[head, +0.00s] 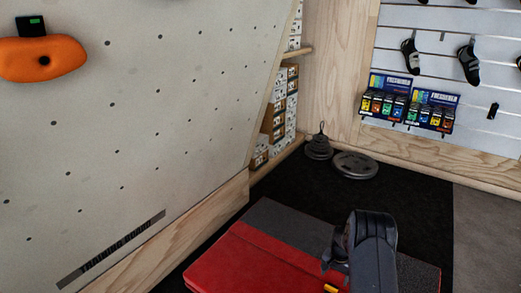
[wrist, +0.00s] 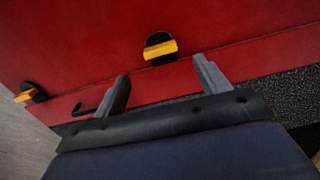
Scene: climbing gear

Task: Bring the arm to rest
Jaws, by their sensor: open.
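My gripper (wrist: 162,70) is open and empty in the wrist view, its two grey fingers apart. The fingers are over or near a red pad (wrist: 80,40); I cannot tell how far above it they are. My dark arm (head: 372,250) shows at the bottom of the head view, in front of the red and grey pad (head: 235,265). The fingertips are not clear in the head view. A yellow and black piece (wrist: 160,48) on the pad lies just beyond the fingers, not held between them.
A second yellow piece (wrist: 27,95) is at the pad's left. In the head view, an orange hold (head: 42,60) with a dark box on top is on the climbing wall (head: 170,80). Weight plates (head: 355,165) lie on the floor; shoes (head: 468,62) hang at right.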

